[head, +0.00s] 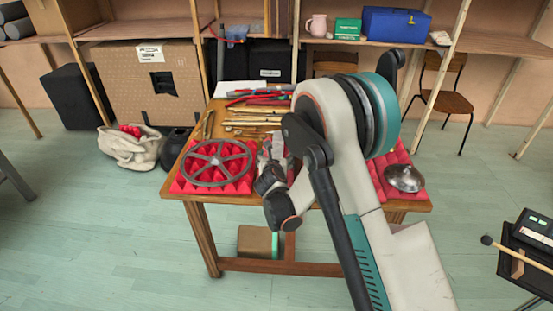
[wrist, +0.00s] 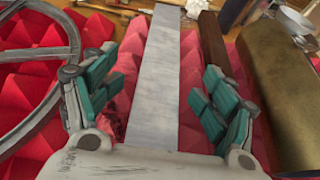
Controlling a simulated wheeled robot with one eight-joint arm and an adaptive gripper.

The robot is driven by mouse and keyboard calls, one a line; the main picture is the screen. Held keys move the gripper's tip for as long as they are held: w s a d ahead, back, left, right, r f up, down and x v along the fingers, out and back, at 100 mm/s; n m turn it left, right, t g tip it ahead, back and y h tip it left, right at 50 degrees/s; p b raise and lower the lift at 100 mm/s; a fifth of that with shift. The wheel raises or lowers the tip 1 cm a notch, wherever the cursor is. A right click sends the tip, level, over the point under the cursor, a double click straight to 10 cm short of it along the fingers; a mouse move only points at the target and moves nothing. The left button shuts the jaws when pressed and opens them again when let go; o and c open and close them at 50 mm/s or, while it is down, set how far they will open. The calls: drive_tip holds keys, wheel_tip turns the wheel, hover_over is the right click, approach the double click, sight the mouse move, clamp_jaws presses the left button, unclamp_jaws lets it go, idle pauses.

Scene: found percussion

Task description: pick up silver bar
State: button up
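The silver bar (wrist: 160,85) is a long flat pale-grey metal strip. In the wrist view it runs up the middle of the picture, lying over the red bumpy foam. My gripper (wrist: 158,80) is open, with one teal-padded finger on each side of the bar and a visible gap on both sides. In the head view my gripper (head: 268,162) points down over the table between the spoked wheel and my arm. My arm hides much of this area there, and I cannot clearly make out the bar.
A spoked metal wheel (head: 217,163) lies on red foam left of my gripper. A brass-coloured cylinder (wrist: 280,90) lies to the right of the bar, with a dark brown strip (wrist: 214,45) between them. A silver dome (head: 404,178) sits at the table's right. Sticks (head: 252,118) lie behind.

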drive_tip(key=shift+d+f, duration=0.1)
drive_tip(key=shift+f, duration=0.1)
drive_tip(key=shift+s, duration=0.1)
clamp_jaws()
drive_tip(key=shift+r, duration=0.15)
